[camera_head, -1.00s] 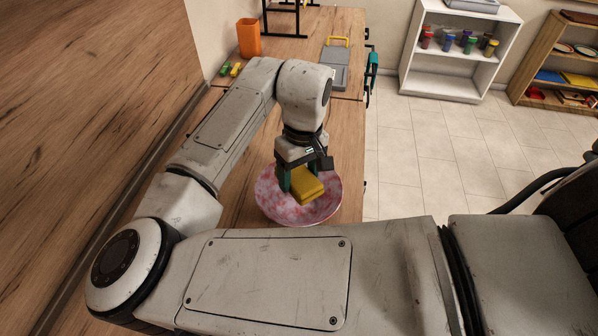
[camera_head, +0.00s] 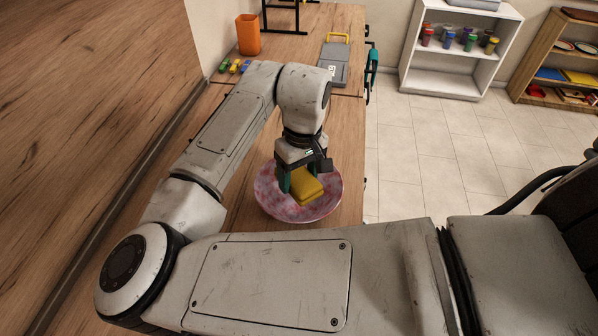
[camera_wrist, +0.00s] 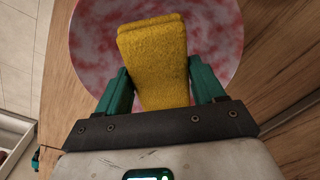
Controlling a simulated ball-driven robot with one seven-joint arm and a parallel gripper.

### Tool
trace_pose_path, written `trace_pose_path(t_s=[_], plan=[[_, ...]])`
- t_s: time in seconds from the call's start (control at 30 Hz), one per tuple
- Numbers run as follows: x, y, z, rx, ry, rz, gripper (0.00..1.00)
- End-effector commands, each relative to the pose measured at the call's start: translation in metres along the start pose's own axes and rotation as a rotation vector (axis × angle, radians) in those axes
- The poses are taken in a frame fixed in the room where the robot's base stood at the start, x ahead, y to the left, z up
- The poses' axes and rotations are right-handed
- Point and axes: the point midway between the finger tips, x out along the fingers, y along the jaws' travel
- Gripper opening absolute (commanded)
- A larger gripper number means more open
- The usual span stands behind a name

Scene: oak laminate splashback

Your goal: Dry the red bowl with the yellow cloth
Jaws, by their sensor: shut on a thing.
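The red bowl (camera_head: 270,198) stands upright on the wooden counter; it is wide and mottled red and white. It also fills the top of the wrist view (camera_wrist: 213,38). The yellow cloth (camera_head: 307,188) is a folded pad, seen close in the wrist view (camera_wrist: 155,60). My gripper (camera_head: 297,181) is shut on the cloth, with a green finger on each side of it, and points down over the bowl. The cloth is over the inside of the bowl; I cannot tell whether it touches the surface. My gripper and the cloth hide part of the bowl's inside.
An orange bin (camera_head: 248,35), small coloured items (camera_head: 234,67) and a grey case with a yellow handle (camera_head: 334,60) stand farther back on the counter (camera_head: 345,120). A wooden splashback (camera_head: 90,110) runs along the left. The counter's right edge lies close to the bowl.

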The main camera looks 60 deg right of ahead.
Motion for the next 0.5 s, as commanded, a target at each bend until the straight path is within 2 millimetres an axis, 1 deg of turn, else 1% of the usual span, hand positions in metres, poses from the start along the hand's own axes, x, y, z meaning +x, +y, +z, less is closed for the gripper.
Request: trace_pose_path(t_s=[0.5], plan=[[0.015, 0.001, 0.000, 0.001, -0.001, 0.001, 0.44]])
